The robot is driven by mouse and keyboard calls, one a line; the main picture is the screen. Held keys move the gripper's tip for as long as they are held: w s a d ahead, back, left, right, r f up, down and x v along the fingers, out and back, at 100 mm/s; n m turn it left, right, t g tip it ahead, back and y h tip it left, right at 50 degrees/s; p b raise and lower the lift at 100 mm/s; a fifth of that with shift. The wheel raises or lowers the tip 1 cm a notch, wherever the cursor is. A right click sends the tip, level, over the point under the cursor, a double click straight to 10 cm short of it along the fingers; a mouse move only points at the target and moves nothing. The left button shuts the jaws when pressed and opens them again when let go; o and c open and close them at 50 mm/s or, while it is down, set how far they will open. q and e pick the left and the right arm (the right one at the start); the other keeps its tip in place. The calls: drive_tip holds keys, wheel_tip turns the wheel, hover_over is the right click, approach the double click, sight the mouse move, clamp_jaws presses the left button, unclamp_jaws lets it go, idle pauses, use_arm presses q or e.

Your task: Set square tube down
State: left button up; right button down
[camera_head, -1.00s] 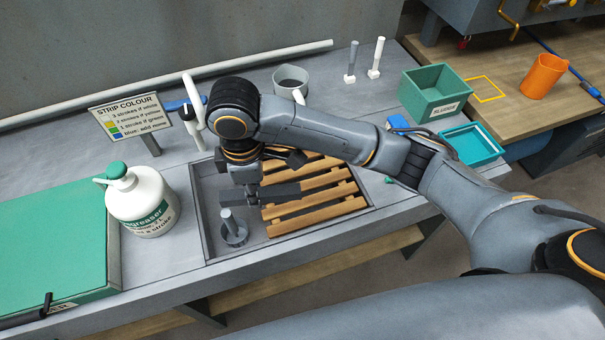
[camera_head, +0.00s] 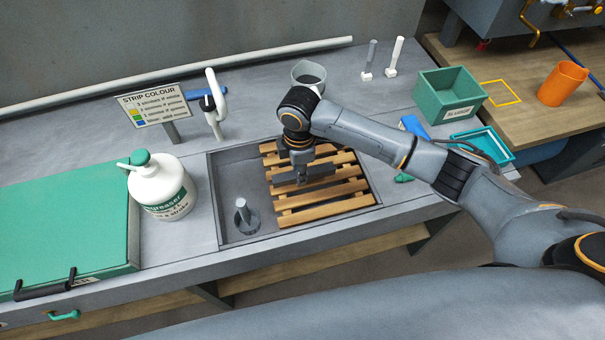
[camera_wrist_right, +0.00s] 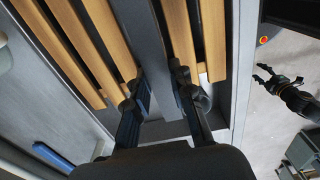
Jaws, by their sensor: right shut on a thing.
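My right gripper (camera_head: 303,174) is over the wooden slatted rack (camera_head: 325,203) in the sink. It is shut on the square tube (camera_head: 286,187), a plain grey bar. In the right wrist view, the tube (camera_wrist_right: 145,35) runs between the fingers of the right gripper (camera_wrist_right: 163,92), roughly along the slats (camera_wrist_right: 100,25). The tube is at or just above the slats; I cannot tell whether it touches them. My left gripper (camera_wrist_right: 268,76) shows in the right wrist view, away over the floor, with its fingers apart and empty.
The sink (camera_head: 228,185) has an upright grey drain post (camera_head: 242,212) left of the rack. A white degreaser bottle (camera_head: 160,190), a tap (camera_head: 215,105) and a strip colour sign (camera_head: 153,102) stand nearby. A grey cup (camera_head: 308,73) is behind the rack; a green box (camera_head: 450,95) is right.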

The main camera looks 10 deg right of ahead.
drive_tip(key=shift+w+d+f, duration=0.1)
drive_tip(key=shift+d+f, duration=0.1)
drive_tip(key=shift+f, duration=0.05)
drive_tip(key=f, duration=0.3)
drive_tip(key=shift+w+d+f+p, duration=0.1)
drive_tip(key=shift+d+f+p, duration=0.05)
drive_tip(key=shift+d+p, duration=0.15)
drive_tip(key=shift+a+f, duration=0.1)
drive_tip(key=shift+f, duration=0.1)
drive_tip(key=shift+f, duration=0.15)
drive_tip(key=c, duration=1.2)
unclamp_jaws()
drive_tip(key=shift+o, duration=0.2)
